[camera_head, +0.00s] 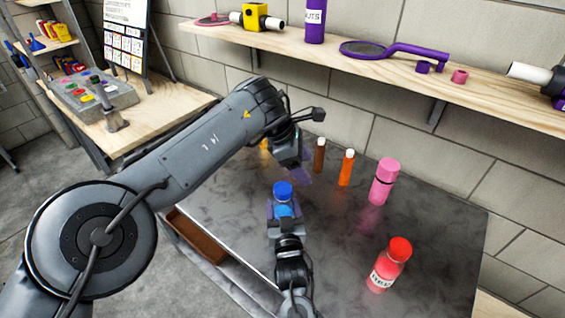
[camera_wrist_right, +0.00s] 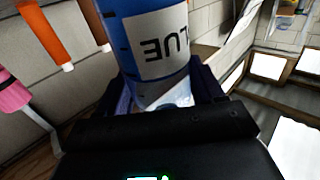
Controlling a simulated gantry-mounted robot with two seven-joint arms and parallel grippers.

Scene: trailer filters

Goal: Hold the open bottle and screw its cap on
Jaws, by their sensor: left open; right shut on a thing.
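A blue bottle (camera_head: 284,211) with a blue top (camera_head: 283,190) stands out over the dark table in the head view. My right gripper (camera_head: 286,213) is shut around it, coming from the near side. The right wrist view shows the bottle (camera_wrist_right: 150,25) close up between the fingers (camera_wrist_right: 160,95), with its label upside down. I cannot tell whether the blue top is a cap, or how it sits on the bottle. My left gripper (camera_head: 296,170) is open, behind the blue top and apart from it in the picture. Its fingers are small and partly hidden.
On the table (camera_head: 335,250) stand a brown bottle (camera_head: 319,156), an orange bottle (camera_head: 346,168), a pink bottle (camera_head: 383,182) and a red bottle (camera_head: 389,266). A wall shelf (camera_head: 330,52) holds several items above.

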